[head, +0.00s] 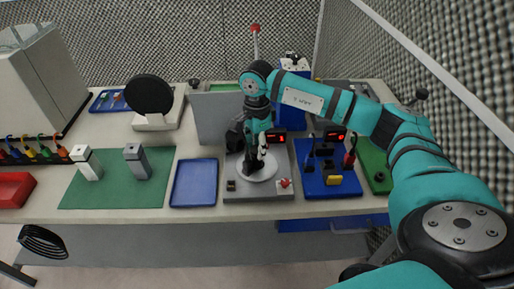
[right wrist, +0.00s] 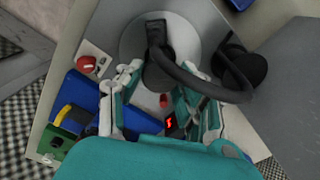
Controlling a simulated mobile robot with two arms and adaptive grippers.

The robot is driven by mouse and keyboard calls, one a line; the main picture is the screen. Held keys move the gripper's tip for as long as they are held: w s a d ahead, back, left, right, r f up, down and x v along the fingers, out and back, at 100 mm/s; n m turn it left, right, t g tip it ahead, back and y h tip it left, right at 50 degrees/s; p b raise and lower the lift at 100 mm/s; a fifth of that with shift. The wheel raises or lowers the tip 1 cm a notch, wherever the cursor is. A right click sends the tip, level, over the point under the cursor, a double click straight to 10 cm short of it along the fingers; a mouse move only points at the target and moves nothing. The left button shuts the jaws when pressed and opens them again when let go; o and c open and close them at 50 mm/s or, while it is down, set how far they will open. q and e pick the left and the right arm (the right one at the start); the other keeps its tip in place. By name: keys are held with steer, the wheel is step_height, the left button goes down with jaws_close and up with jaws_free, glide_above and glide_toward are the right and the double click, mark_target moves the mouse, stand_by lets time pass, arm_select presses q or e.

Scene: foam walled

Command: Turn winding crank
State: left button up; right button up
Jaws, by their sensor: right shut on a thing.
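The winding crank (head: 248,163) is a dark part standing on a round white disc, which sits on a grey base (head: 230,188) near the front middle of the bench. In the right wrist view the crank (right wrist: 156,32) shows as a black upright over the pale disc. My right gripper (head: 257,160) reaches down over the disc from above. In the right wrist view my right gripper (right wrist: 158,85) has its two fingers on either side of the crank's dark grip, shut on it. The fingers hide part of the grip. My left gripper is not in view.
The grey base carries a red knob (head: 284,183) and a small red display (head: 281,138). A blue tray (head: 195,183) lies to the left and a blue board with parts (head: 342,187) to the right. A grey panel (head: 211,116) stands behind. The green mat (head: 115,195) holds two blocks.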

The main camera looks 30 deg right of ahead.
steer(key=shift+w+r+m+b, duration=0.1)
steer(key=shift+m+b, duration=0.75)
steer(key=shift+m, duration=1.85)
steer(key=shift+m+b, duration=0.55)
steer(key=shift+m, duration=2.25)
steer(key=shift+r+m, duration=0.1)
steer(key=shift+m, duration=5.7)
steer(key=shift+d+m, duration=0.1)
steer(key=shift+m, duration=3)
steer(key=shift+m+p, duration=0.55)
steer(key=shift+m, duration=2.55)
steer(key=shift+m+p, duration=0.75)
steer(key=shift+m, duration=2.05)
steer(key=shift+m+p, duration=1)
steer(key=shift+m, duration=0.8)
steer(key=shift+m, duration=0.4)
